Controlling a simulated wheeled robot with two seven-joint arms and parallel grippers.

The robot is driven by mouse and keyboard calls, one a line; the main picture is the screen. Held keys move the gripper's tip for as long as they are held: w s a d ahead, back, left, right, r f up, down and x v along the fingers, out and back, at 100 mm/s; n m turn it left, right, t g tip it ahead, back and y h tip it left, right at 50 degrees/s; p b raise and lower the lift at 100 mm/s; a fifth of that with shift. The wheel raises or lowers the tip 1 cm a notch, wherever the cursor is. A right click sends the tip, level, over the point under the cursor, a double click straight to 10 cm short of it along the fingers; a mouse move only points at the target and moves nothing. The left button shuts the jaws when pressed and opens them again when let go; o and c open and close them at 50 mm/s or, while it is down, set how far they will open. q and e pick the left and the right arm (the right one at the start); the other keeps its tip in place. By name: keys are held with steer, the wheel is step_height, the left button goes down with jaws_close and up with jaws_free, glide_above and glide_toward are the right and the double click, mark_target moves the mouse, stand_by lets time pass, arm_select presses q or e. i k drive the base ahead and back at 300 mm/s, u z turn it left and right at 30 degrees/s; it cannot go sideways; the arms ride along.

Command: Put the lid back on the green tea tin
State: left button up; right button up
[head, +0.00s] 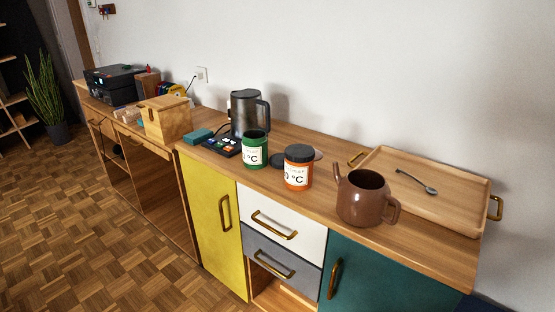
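The green tea tin (255,153) stands upright on the wooden sideboard top, left of an orange tin (297,174). Its top looks open, with a dark inside and no lid on it. A dark round lid (277,160) lies flat on the counter between the two tins, a little behind them, partly covered by the orange tin. The orange tin has a dark lid on. Neither of my grippers is in view.
A dark kettle (246,112) stands behind the green tin. A tea box (222,147) is at its left. A brown teapot (362,201) without a lid stands right, before a wooden tray (451,206) holding a spoon (415,181). The counter's front edge (325,216) runs close below the tins.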

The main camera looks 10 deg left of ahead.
mark_target(254, 142)
steer(key=u, duration=1.95)
steer(key=i, duration=1.3)
steer(key=z, duration=3.25)
